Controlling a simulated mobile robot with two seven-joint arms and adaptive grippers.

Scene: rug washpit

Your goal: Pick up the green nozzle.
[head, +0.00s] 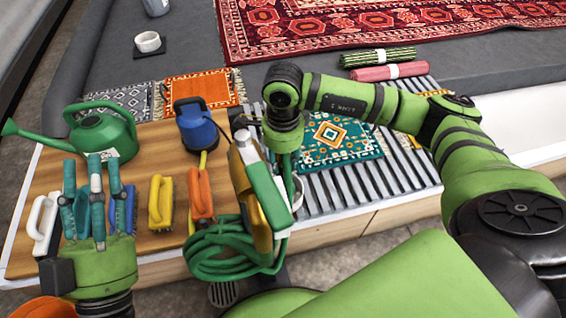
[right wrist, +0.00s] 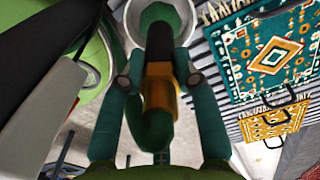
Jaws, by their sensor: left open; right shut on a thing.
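The green nozzle (right wrist: 160,65) shows in the right wrist view, with a dark middle section and a brass-coloured collar. My right gripper (right wrist: 160,78) is shut on it, with one teal finger on each side. In the head view my right gripper (head: 288,165) points down behind the yellow and green bottles, which hide most of its fingers and the nozzle. A white round cup (right wrist: 131,20) is around or just behind the nozzle's far end. My left gripper (head: 94,180) is open and empty, its fingers pointing up over the wooden board.
A coiled green hose (head: 222,252) lies in front of the bottles (head: 250,185). Brushes, a blue sprayer (head: 197,128) and a green watering can (head: 103,135) crowd the wooden board (head: 60,142). The slatted rack (head: 400,172) holds a teal mat (head: 335,143).

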